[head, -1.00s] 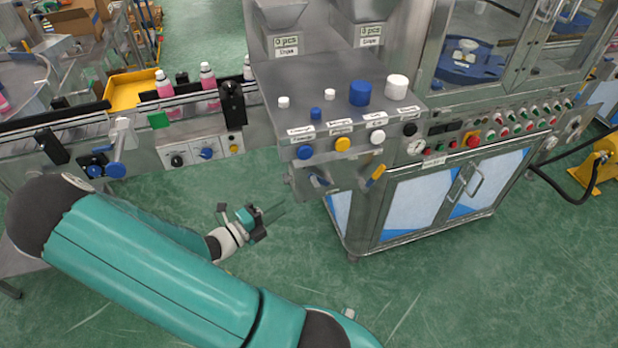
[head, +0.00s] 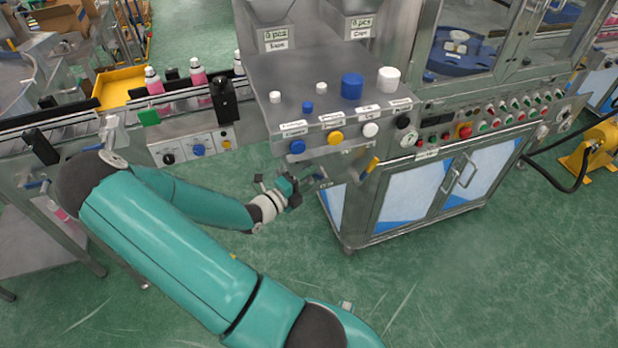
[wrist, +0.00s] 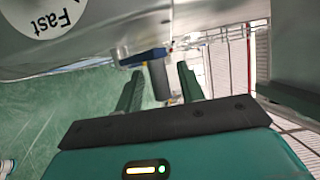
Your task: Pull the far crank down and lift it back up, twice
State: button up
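Two cranks hang under the front edge of the grey button panel in the head view. One has a yellow handle (head: 371,166). The other, to its left, is a blue-and-grey crank (head: 320,178) partly hidden by my gripper. Which one is the far crank is not clear. My gripper (head: 306,181) is at the blue-and-grey crank, below the panel. In the wrist view, my gripper (wrist: 160,70) has its two dark green fingers apart. The crank's grey grip (wrist: 159,78) shows between them, with its blue part (wrist: 148,56) above; contact is not visible.
The panel (head: 262,85) overhangs my gripper, with knobs along its front. A steel cabinet (head: 362,215) stands right of it. The conveyor (head: 185,98) with pink bottles runs to the left. Green floor below is clear.

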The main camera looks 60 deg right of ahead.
jog(key=shift+d, duration=0.1)
grip_shut()
